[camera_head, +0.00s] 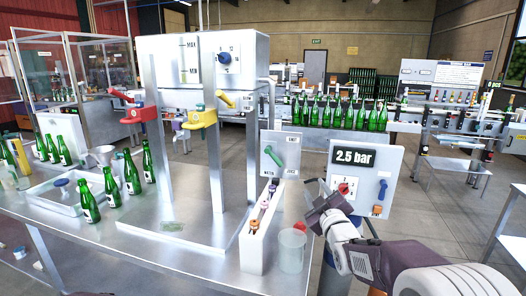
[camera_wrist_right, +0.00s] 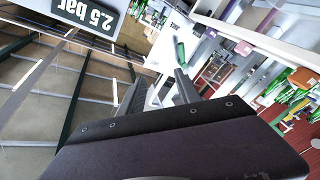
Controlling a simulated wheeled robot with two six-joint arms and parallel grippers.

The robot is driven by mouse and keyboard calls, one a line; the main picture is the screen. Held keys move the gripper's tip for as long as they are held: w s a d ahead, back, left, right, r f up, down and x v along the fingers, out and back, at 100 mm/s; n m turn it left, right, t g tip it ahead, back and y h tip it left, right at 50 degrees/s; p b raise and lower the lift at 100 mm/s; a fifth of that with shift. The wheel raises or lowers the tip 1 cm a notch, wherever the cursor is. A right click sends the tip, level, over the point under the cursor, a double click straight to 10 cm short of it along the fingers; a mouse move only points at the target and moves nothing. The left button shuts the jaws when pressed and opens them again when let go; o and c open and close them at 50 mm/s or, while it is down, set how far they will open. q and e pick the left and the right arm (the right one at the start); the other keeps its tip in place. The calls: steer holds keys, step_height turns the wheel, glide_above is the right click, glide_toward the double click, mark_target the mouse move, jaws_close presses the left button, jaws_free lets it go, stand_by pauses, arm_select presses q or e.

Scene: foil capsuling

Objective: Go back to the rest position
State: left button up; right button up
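My right gripper (camera_head: 316,205) is in front of the pressure panel (camera_head: 346,185), which reads 2.5 bar, near its left edge. In the right wrist view its two dark fingers (camera_wrist_right: 160,90) stand apart with nothing visible between them. The red knob (camera_head: 344,188) on the panel is just above the gripper, and a blue-handled valve (camera_head: 382,190) is to its right. I cannot tell whether the gripper touches the panel. My left gripper is not in view.
A steel table (camera_head: 140,240) carries the filling machine (camera_head: 205,62), several green bottles (camera_head: 132,175), a narrow white rack (camera_head: 258,235) and a clear cup (camera_head: 291,250). A selector panel with a green lever (camera_head: 272,157) stands left of my right gripper.

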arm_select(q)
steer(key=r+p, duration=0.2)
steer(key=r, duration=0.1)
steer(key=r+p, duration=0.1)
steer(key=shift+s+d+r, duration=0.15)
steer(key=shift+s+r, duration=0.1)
arm_select(e)
steer(key=s+d+f+m+g, duration=0.1)
steer(key=s+f+m+g, duration=0.2)
steer(key=s+f+g, duration=0.2)
steer(key=s+d+f+m+g+h, duration=0.1)
steer(key=s+f+m+g, duration=0.2)
steer(key=s+f+g, duration=0.3)
steer(key=s+f+m+g, duration=0.4)
steer(key=s+f, duration=0.9)
steer(key=s, duration=1)
steer(key=shift+d+f+g+h, duration=0.25)
steer(key=shift+d+g+h, duration=0.15)
steer(key=shift+g, duration=0.6)
